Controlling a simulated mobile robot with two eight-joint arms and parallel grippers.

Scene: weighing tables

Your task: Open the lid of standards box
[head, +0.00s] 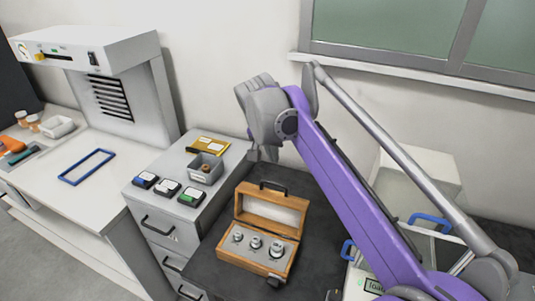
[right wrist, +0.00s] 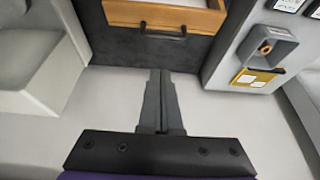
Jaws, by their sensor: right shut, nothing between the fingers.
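The standards box (head: 250,256) is a wooden case on the dark table. Its lid (head: 272,210) stands raised at the back, with a black handle (head: 273,185) on its upper edge. Several metal weights (head: 256,242) sit in the open base. My right gripper (head: 263,154) is shut and empty, above and behind the raised lid, apart from it. In the right wrist view its closed fingers (right wrist: 161,80) point towards the lid's handle (right wrist: 163,36), with the wooden lid edge (right wrist: 165,18) beyond. My left gripper is not in view.
A grey drawer cabinet (head: 162,211) stands left of the box, carrying small cases, a grey bin (head: 206,168) and a yellow item (head: 208,145). A white hooded bench (head: 100,195) is further left. A balance (head: 365,283) lies right, partly behind my arm. The wall is close behind.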

